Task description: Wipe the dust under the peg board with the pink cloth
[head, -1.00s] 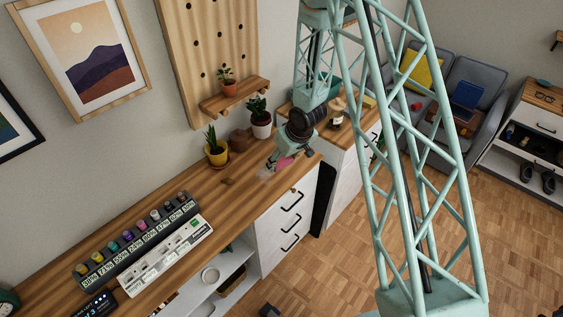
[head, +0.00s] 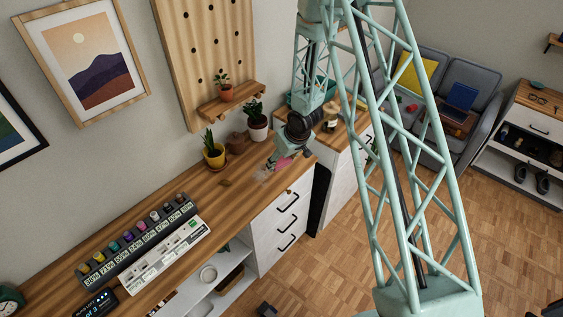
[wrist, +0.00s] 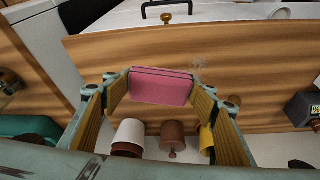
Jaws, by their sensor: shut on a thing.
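The pink cloth (wrist: 162,86) is a folded pad with a dark line near one edge. It is between the two fingers of my gripper (wrist: 161,95), which is shut on it. In the head view my gripper (head: 284,158) points down at the wooden desktop below and to the right of the peg board (head: 207,60), with the cloth low at the desktop; exact contact cannot be told. A faint grey dust patch (head: 265,175) lies left of the cloth in the head view. Pale dust specks (wrist: 199,70) also show beside the cloth's upper right corner in the wrist view.
A yellow-potted plant (head: 214,156), a brown pot (head: 237,143) and a white-potted plant (head: 257,129) stand along the wall side.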

